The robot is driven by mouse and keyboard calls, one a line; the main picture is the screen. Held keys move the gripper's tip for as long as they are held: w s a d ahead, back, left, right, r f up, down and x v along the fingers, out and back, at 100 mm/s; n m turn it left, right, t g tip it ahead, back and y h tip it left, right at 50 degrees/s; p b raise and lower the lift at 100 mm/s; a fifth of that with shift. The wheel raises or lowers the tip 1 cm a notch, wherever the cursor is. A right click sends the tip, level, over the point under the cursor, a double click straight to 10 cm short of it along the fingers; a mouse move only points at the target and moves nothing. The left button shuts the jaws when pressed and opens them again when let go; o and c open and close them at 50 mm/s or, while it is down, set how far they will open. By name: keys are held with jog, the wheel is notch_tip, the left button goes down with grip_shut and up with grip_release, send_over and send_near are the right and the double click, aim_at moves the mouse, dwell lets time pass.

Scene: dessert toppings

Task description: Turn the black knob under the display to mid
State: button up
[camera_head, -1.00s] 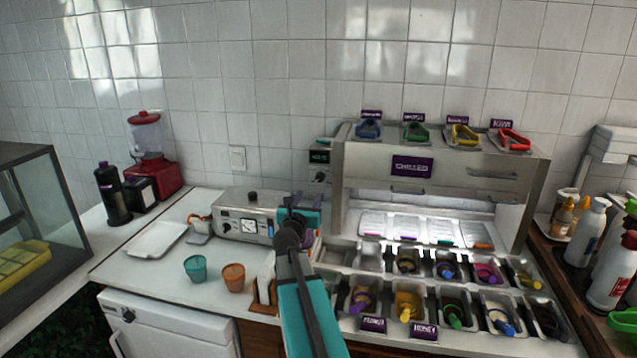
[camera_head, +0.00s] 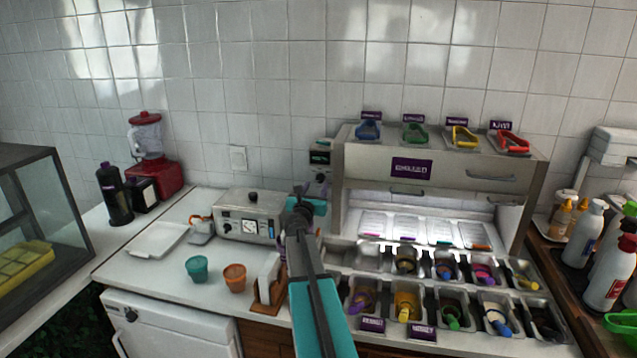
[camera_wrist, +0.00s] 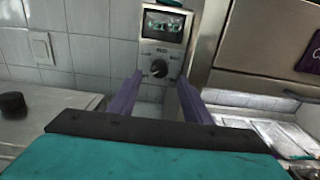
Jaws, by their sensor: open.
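The black knob (camera_wrist: 159,68) sits on a light-coloured panel below a small display (camera_wrist: 163,24) in the wrist view. The knob has a pale pointer mark and small labels around it, too blurred to read. My gripper (camera_wrist: 158,83) is open. Its two purple fingers stand apart, one to each side below the knob, with nothing between them. Whether they touch the panel cannot be told. In the head view the display (camera_head: 320,157) shows left of the steel topping station. My wrist there stands just in front of and below the panel, and my fingertips are hidden.
The topping station (camera_head: 440,160) stands close on the right of the panel. A grey appliance (camera_head: 250,228) with a black top knob is on the left. Teal and orange cups (camera_head: 197,268) stand on the white counter (camera_head: 160,275). A tiled wall is behind.

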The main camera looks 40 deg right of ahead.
aim_at(320, 180)
jog(key=shift+p+x, duration=0.6)
jog(key=shift+x, duration=1.85)
jog(key=c, duration=1)
jog(key=shift+a, duration=0.15)
jog(key=shift+c, duration=0.4)
